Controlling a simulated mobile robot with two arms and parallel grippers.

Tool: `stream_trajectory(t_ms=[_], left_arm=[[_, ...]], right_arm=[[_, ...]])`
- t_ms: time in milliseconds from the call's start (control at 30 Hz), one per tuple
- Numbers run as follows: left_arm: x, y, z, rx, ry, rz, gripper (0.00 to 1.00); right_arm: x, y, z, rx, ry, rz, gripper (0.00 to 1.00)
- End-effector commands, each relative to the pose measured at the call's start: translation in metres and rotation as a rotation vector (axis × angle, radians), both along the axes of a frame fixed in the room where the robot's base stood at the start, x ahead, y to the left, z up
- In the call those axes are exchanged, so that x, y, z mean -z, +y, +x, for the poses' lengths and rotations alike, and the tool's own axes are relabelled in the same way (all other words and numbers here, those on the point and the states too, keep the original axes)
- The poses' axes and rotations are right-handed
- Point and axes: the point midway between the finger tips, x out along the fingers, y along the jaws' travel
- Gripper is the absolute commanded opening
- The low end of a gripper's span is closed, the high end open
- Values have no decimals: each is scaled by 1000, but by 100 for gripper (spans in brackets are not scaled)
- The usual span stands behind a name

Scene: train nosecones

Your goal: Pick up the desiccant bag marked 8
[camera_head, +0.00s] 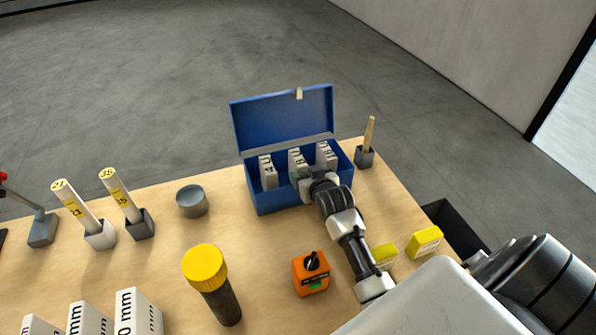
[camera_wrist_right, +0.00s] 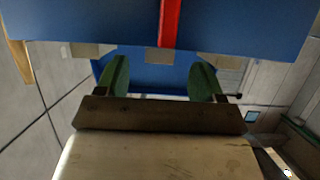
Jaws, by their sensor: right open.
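An open blue box (camera_head: 262,200) stands at the back right of the table with its lid tipped back. Three white bags stand upright in it: a left bag (camera_head: 268,172) whose label seems to read 4, a middle bag (camera_head: 296,160) whose label looks like an 8, and a right bag (camera_head: 326,155) with a label I cannot read surely. My right gripper (camera_head: 304,180) is at the box, just in front of the middle bag and partly covering it. In the right wrist view its two green fingers (camera_wrist_right: 160,78) are apart with no bag visible between them. My left gripper is out of view.
A wooden-handled tool (camera_head: 369,132) stands in a holder right of the box. A grey round tin (camera_head: 192,201), an orange device (camera_head: 311,273) and a yellow-capped tube (camera_head: 207,280) stand on the table. Yellow blocks (camera_head: 425,241) lie near the right edge, beside a black bin (camera_head: 452,225).

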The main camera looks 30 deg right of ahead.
Motion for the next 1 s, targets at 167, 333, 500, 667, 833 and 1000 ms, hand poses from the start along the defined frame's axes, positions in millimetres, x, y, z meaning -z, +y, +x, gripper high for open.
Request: stream_trajectory(t_ms=[167, 333, 500, 667, 833, 1000], left_arm=[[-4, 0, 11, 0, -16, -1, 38], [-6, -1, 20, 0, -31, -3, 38], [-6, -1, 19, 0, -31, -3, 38], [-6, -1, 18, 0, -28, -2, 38], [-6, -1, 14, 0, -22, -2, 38], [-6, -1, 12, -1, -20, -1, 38]], right_arm=[[7, -5, 21, 0, 1, 0, 68], [16, -9, 40, 0, 0, 1, 68], [19, -11, 46, 0, 0, 1, 68], [20, -11, 46, 0, 0, 0, 68], [20, -11, 46, 0, 0, 0, 47], [20, -11, 46, 0, 0, 0, 21]])
